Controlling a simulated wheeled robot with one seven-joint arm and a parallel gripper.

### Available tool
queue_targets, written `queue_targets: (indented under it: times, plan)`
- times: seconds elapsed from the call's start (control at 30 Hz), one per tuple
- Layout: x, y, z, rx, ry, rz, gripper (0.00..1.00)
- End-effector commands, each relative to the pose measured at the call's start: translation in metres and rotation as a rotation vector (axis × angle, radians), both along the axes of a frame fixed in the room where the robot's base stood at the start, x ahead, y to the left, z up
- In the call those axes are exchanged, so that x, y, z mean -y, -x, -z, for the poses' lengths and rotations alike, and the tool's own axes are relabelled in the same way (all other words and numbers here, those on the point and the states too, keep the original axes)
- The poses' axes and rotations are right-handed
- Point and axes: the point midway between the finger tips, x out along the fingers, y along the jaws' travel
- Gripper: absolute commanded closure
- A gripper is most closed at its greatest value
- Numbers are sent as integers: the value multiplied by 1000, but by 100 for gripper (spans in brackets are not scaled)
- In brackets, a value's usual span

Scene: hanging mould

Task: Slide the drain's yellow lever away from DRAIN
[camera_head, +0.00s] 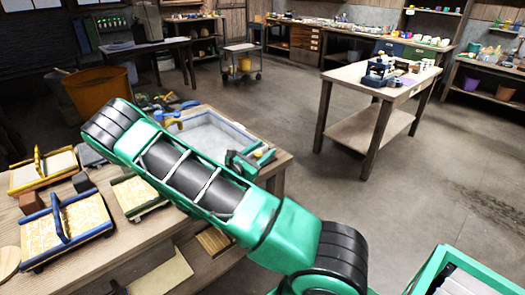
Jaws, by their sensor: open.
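A shallow vat (213,136) with a blue-edged rim and pale grey contents sits on the wooden table, partly covered by my arm. A small green fixture (246,163) stands at its right front corner, with a little yellow part (265,156) on it that may be the lever. No DRAIN lettering can be read at this size, and the lever's position cannot be told. My green arm crosses the picture from lower right to upper left, in front of the table. My gripper does not show.
Framed moulds with blue (66,229) and yellow (43,169) handles lie on the table's left part. An orange bin (99,94) stands behind it. A side table (384,83) with a dark device stands at right. The floor between is clear.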

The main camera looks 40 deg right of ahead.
Motion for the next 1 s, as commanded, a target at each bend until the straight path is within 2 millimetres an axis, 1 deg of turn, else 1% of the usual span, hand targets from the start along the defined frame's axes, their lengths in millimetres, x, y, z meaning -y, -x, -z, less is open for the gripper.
queue_targets:
  times: [0.03, 0.13, 0.4, 0.43, 0.47, 0.5, 0.6, 0.7, 0.77, 0.87, 1.0]
  plan:
    - [4, 0, 0, 0, 1, 2, 57]
    - [8, -1, 0, 0, 1, 1, 57]
    - [8, -2, 0, 0, 0, 0, 57]
    - [8, -2, 0, 0, 0, 0, 62]
    - [8, -2, 0, 0, 0, 0, 69]
    - [8, -2, 0, 0, 0, 0, 79]
    - [8, -2, 0, 1, 0, 0, 100]
    - [9, -2, 0, 1, 1, -1, 100]
    - [12, -2, -1, 1, 1, 0, 100]
    - [29, -1, -1, 1, 2, 3, 100]
    - [57, -2, -1, 2, 2, 2, 100]
